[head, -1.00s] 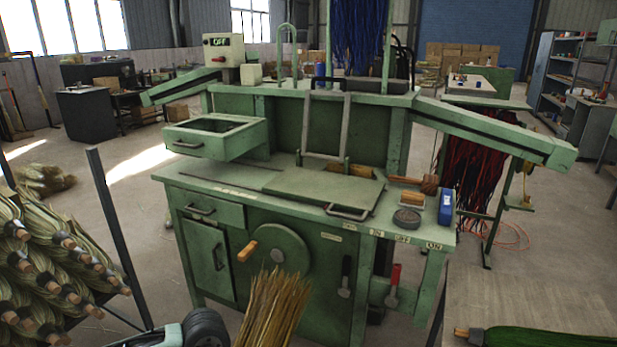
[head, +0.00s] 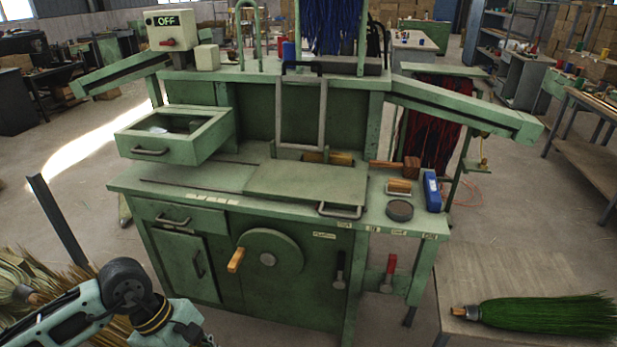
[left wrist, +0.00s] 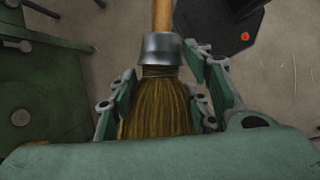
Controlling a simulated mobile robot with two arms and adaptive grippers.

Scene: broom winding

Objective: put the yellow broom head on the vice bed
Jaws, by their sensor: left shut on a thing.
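The yellow broom head (left wrist: 158,105) shows in the left wrist view, with yellow-brown bristles, a metal collar and a wooden stub. My left gripper (left wrist: 165,75) is shut on it, with fingers on both sides just below the collar. In the head view my left arm comes in at the lower left and hides most of the held broom; the fingers are not visible there. The green workbench (head: 265,215) stands ahead, beyond the arm. The vice bed appears to be the flat green plate (head: 305,183) on its top, which is bare. My right gripper is not in view.
A wooden block (head: 399,187), a dark round tin (head: 399,211) and a blue box (head: 432,192) stand right of the plate. An open drawer (head: 170,150) juts out at left. A green broom (head: 545,314) lies on a table at lower right. A dark post (head: 58,225) rises at left.

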